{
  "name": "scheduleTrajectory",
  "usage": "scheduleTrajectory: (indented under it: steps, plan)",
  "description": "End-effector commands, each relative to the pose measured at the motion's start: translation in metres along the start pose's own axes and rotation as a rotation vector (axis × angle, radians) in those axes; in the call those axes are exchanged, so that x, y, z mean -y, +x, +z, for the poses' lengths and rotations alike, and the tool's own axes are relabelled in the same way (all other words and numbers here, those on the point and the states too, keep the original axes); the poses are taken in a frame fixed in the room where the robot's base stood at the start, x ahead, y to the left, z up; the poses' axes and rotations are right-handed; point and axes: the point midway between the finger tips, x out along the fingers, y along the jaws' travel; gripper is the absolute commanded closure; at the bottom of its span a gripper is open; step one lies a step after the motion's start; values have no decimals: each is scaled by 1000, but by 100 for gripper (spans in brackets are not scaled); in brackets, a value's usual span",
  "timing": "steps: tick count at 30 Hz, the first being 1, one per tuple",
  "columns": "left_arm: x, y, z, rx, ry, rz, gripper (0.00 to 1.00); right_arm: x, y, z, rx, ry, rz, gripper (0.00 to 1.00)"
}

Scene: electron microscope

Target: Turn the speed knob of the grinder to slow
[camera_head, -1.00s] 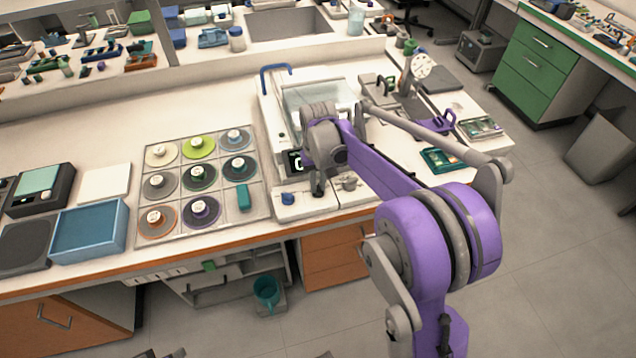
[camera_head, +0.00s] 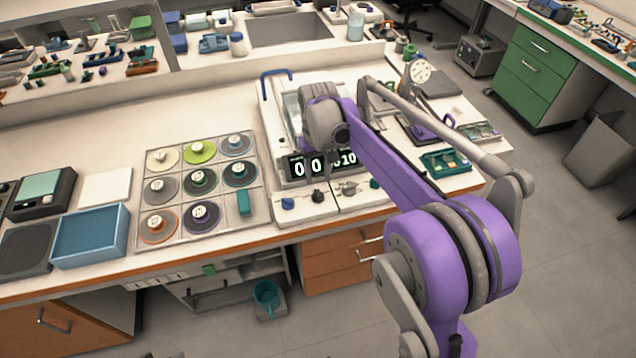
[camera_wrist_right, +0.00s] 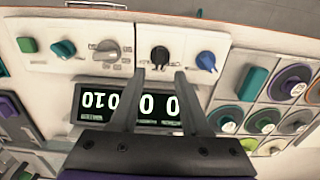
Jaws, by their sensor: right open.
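The grinder (camera_head: 330,205) stands on the bench with a lit display (camera_head: 299,167) above a row of knobs. In the wrist view the row holds a blue knob (camera_wrist_right: 206,60), a black knob (camera_wrist_right: 160,57), a grey dial (camera_wrist_right: 106,50), a teal knob (camera_wrist_right: 63,48) and a green one (camera_wrist_right: 27,44). I cannot read which is the speed knob. My right gripper (camera_wrist_right: 160,75) is open and empty. Its fingertips point at the black knob, one to each side of it in the picture; whether they are level with it is unclear. My left gripper is not in view.
A tray of round discs (camera_head: 180,228) lies left of the grinder. A blue bin (camera_head: 90,240) and a white pad (camera_head: 106,186) lie further left. A stand with a round dial (camera_head: 421,72) is to the right. The bench front edge runs just below the knobs.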

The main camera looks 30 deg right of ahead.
Motion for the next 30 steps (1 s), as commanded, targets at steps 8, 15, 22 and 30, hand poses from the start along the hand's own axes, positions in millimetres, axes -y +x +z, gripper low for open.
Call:
scheduleTrajectory:
  steps: [8, 15, 22, 30]
  plan:
    - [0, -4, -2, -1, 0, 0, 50, 0, -40, 0, 0, 0, 0, 54]
    - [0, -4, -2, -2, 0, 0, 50, 0, -44, 0, 0, 0, 0, 54]
    - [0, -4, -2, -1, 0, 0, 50, 0, -44, 0, 0, 0, 0, 54]
    - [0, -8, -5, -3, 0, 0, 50, 7, -51, 14, -27, -15, -1, 54]
